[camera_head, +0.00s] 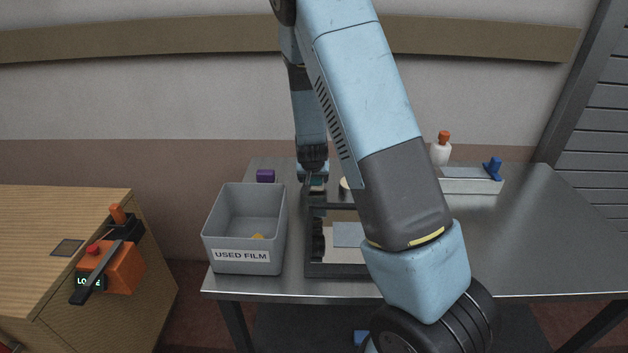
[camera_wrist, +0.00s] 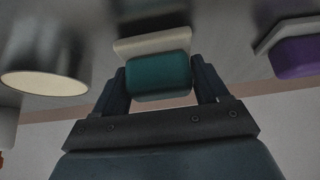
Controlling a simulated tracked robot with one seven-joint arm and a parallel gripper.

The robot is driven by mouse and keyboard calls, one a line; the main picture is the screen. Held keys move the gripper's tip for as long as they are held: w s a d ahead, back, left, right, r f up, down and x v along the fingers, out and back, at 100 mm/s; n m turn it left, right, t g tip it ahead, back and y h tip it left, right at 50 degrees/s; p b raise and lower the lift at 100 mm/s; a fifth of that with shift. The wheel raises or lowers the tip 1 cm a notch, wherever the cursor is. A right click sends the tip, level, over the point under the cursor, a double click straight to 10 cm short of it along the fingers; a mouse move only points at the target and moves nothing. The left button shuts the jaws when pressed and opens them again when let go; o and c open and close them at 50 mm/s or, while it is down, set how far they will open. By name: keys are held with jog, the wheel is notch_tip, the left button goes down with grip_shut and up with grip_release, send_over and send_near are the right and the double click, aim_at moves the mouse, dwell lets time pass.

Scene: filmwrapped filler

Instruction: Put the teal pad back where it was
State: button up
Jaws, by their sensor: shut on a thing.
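The teal pad (camera_wrist: 158,78) is between the two fingers of my gripper (camera_wrist: 159,74) in the wrist view, and both fingers press on its sides. A pale beige piece (camera_wrist: 150,44) shows directly behind the pad; I cannot tell whether it is part of the pad or a separate rest. In the head view my gripper (camera_head: 316,182) is small, over the rear part of the steel table (camera_head: 500,240), behind a dark frame (camera_head: 335,270). My own arm hides part of the frame and the table there.
A grey bin (camera_head: 222,225) labelled USED FILM stands left of the frame. A purple block (camera_head: 265,175) is behind the bin. A round cream-topped thing (camera_wrist: 45,83) is beside my gripper. A white bottle (camera_head: 440,153) and a tray with a blue clamp (camera_head: 493,168) are at back right.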

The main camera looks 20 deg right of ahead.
jog(key=shift+f, duration=0.5)
jog(key=shift+c, duration=0.4)
jog(key=o, duration=1.1)
jog(key=s+a+r+g+y, duration=0.1)
jog(key=s+r+y, duration=0.1)
jog(key=s+r, duration=0.65)
jog(key=s+a+r+y, duration=0.1)
jog(key=s+r, duration=0.5)
jog(key=r, duration=0.5)
jog(key=s+d+r+n, duration=0.1)
jog(key=s+r, duration=0.6)
jog(key=s, duration=0.4)
jog(key=s+d+r+n+h, duration=0.1)
jog(key=s+r+n, duration=0.1)
jog(key=s+r, duration=0.5)
jog(key=s, duration=0.5)
jog(key=shift+r+n, duration=0.3)
